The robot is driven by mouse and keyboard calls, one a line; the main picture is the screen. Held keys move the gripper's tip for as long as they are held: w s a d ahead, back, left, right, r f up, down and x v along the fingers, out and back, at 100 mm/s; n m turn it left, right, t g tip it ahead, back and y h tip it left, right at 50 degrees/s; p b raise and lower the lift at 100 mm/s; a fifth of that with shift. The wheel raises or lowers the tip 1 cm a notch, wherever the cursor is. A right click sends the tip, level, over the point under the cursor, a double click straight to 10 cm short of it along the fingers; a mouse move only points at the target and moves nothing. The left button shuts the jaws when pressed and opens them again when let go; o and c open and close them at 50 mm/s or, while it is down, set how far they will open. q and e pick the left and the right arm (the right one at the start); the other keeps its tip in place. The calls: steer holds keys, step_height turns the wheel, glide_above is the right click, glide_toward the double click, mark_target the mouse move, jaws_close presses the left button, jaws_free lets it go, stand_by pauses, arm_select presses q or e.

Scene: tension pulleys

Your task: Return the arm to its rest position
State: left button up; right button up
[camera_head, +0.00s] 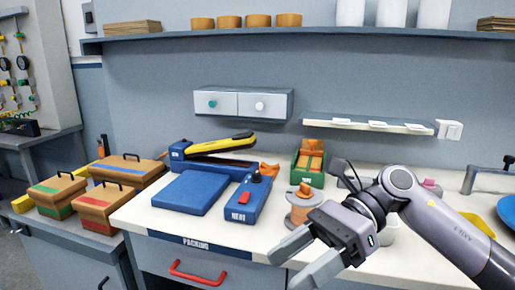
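My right arm (440,230) comes in from the right edge and reaches left over the front of the white workbench (140,212). My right gripper (281,271) is at the bench's front edge, low in the view, with its two grey fingers apart and pointing down-left. I see nothing between the fingers. A spool of copper-coloured wire (303,206) stands just behind the gripper, close to it in the picture; I cannot tell the exact gap. The arm hides part of the bench's right side. My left arm and gripper do not show.
A blue device marked HEAT (243,205), a blue pad (187,192), a yellow-handled blue sealer (215,150) and a green box (307,167) stand on the bench. Lidded boxes (128,170) are at the left. A shelf (290,32) spans the wall.

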steer(key=w+d+f+n+t+h+p, duration=0.15)
steer(key=f+n+t, duration=0.25)
steer(key=n+t, duration=0.5)
steer(key=w+d+f+n+t+p, duration=0.25)
steer(key=n+t, duration=0.45)
steer(key=n, duration=0.4)
steer(key=w+d+f+n+t+p, duration=0.1)
steer(key=d+f+n+t, duration=0.1)
steer(key=f+n+t, duration=0.5)
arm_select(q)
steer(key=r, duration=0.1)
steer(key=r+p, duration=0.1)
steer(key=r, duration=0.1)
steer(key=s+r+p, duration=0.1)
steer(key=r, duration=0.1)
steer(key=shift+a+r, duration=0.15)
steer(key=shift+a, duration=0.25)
arm_select(e)
steer(key=s+d+f+m+g+h, duration=0.3)
steer(key=s+d+f+m+h, duration=0.1)
steer(key=s+f, duration=0.4)
steer(key=s+d+f+m+g+h, duration=0.3)
steer(key=s+d+f+m+h, duration=0.1)
steer(key=s+f, duration=0.4)
steer(key=shift+d+f+m+g+h, duration=0.4)
steer(key=shift+f+m, duration=0.15)
steer(key=shift+m, duration=0.15)
